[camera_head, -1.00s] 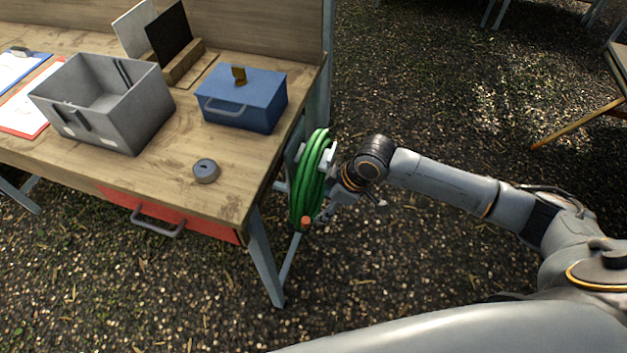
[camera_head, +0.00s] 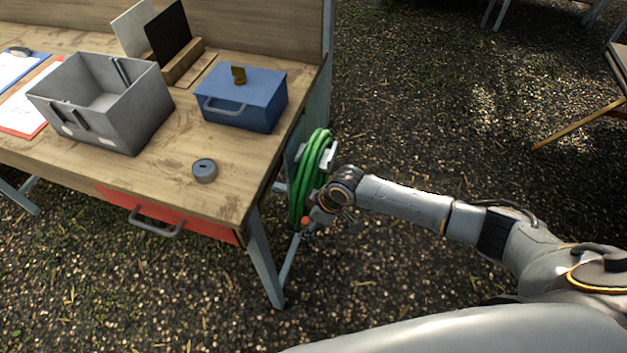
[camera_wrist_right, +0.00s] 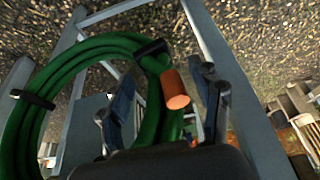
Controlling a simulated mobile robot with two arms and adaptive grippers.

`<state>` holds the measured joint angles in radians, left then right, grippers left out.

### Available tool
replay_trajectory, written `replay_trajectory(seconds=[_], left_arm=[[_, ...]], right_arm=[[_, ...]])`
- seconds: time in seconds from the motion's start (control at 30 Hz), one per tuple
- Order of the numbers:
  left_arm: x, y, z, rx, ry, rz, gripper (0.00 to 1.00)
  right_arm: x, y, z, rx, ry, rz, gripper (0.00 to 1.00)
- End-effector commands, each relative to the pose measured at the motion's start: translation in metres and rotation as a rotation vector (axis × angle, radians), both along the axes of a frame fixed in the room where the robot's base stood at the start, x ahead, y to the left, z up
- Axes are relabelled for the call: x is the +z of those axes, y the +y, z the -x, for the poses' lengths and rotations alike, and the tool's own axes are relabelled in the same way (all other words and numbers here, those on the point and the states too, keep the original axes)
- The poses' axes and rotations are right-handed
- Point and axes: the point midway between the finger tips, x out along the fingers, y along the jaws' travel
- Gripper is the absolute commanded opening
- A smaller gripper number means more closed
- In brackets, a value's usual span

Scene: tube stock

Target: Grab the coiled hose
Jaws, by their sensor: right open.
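The coiled green hose (camera_head: 309,175) hangs upright at the right end of the workbench, on a pale bracket. It also shows in the right wrist view (camera_wrist_right: 88,50), with black ties around it and an orange end piece (camera_wrist_right: 173,88). My right gripper (camera_head: 314,214) is at the lower right part of the coil. In the right wrist view the right gripper (camera_wrist_right: 163,95) has its fingers apart, with a stretch of hose and the orange end between them. I cannot tell whether either finger touches the hose. My left gripper is not in view.
The wooden workbench (camera_head: 130,178) carries a grey bin (camera_head: 110,115), a blue box (camera_head: 245,97) and a small grey ring-shaped roll (camera_head: 204,170). A red drawer (camera_head: 172,217) is under its front edge. Its metal leg (camera_head: 264,262) stands close to the hose.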

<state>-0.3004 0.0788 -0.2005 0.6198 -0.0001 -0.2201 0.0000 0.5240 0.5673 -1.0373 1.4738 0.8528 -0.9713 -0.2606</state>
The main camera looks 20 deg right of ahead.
Motion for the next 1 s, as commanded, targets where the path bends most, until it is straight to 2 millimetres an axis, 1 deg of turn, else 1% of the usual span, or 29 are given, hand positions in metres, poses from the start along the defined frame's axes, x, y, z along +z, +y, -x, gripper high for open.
replay_trajectory(seconds=[0.07, 0.17, 0.2, 0.27, 0.3, 0.4, 0.83, 1.0], left_arm=[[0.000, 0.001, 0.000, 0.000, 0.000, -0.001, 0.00], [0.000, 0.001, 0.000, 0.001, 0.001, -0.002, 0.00], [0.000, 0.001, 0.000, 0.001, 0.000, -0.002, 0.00], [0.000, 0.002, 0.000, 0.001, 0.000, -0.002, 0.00], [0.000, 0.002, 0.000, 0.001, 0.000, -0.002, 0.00], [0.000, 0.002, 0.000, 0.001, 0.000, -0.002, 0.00], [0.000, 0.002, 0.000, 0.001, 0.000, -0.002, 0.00], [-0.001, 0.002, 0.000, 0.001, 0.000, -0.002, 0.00]], right_arm=[[0.000, 0.000, 0.000, 0.000, 0.000, 0.000, 0.64], [0.000, 0.000, 0.000, 0.000, 0.000, 0.000, 0.46], [0.000, 0.000, 0.000, 0.000, 0.000, 0.000, 0.38], [0.000, 0.000, 0.000, 0.000, 0.000, 0.000, 0.25], [0.000, 0.000, 0.000, 0.000, 0.000, 0.000, 0.17], [0.000, 0.000, 0.000, 0.000, 0.001, -0.001, 0.00], [0.004, 0.000, -0.001, 0.001, -0.005, -0.003, 0.00], [0.013, -0.003, 0.000, 0.001, -0.007, -0.004, 0.00]])
